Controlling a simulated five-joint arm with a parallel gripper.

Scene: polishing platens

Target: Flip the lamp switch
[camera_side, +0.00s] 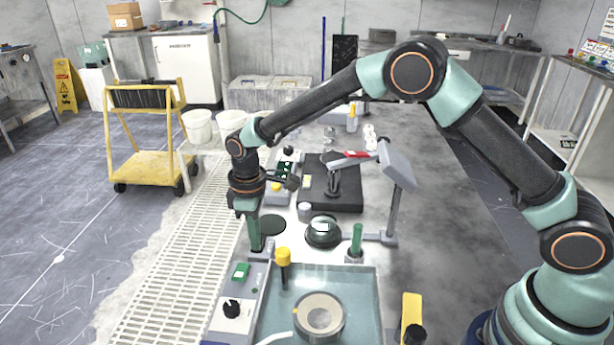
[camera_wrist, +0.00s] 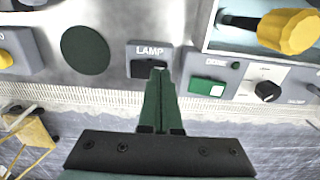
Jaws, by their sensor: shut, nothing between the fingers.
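The lamp switch (camera_wrist: 142,69) is a black rocker on a small grey box (camera_wrist: 134,49) marked LAMP, in the middle of the wrist view. My gripper (camera_wrist: 157,72) is shut and empty, and its green fingertips overlap the right part of the rocker in that view. I cannot tell whether they touch it. In the side view my gripper (camera_side: 256,248) points down at the bench, just behind the left control panel. There the fingers and panel largely hide the lamp switch. The switch position is not clear.
Right of the switch stand a panel with a green button (camera_wrist: 207,87) and black knob (camera_wrist: 267,91), then a yellow knob (camera_wrist: 289,31). A dark disc (camera_wrist: 86,50) lies left.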

